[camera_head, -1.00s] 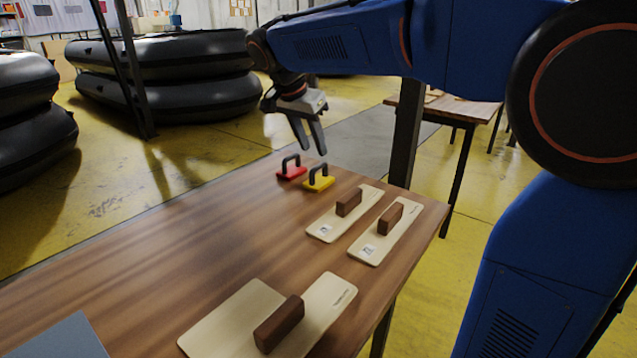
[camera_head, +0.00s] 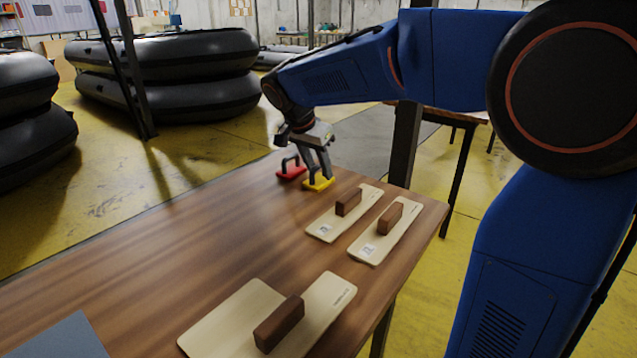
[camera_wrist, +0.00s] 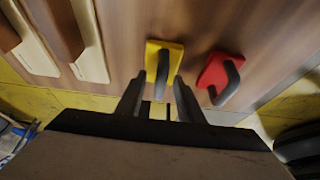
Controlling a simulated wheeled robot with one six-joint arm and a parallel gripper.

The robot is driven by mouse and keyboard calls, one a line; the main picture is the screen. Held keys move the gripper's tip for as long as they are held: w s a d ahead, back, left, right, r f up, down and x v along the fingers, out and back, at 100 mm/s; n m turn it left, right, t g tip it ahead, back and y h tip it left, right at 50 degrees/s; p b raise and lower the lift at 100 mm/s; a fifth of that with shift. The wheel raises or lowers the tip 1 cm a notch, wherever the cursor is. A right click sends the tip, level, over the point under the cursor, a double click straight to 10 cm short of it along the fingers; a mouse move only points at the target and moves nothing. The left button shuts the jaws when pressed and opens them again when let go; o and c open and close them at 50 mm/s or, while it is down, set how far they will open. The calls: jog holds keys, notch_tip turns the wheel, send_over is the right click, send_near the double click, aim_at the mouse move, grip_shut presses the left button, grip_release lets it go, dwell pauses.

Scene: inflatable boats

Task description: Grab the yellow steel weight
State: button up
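The yellow steel weight (camera_head: 319,185), with a dark upright handle, stands on the wooden table near its far edge. It also shows in the wrist view (camera_wrist: 152,55), with its handle (camera_wrist: 163,70) between my fingers or just beyond their tips. My gripper (camera_head: 316,168) points down at the yellow weight and hides part of its handle in the head view. In the wrist view my gripper (camera_wrist: 159,88) has its two fingers apart, with a gap on both sides of the handle. Whether the fingertips reach past the handle's top is hard to tell.
A red weight (camera_head: 291,172) with a dark handle stands close beside the yellow one, on the right in the wrist view (camera_wrist: 217,72). Several pale trowel-like boards with brown handles (camera_head: 348,203) lie nearer on the table.

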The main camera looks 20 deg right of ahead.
jog(key=shift+c, duration=0.3)
grip_shut()
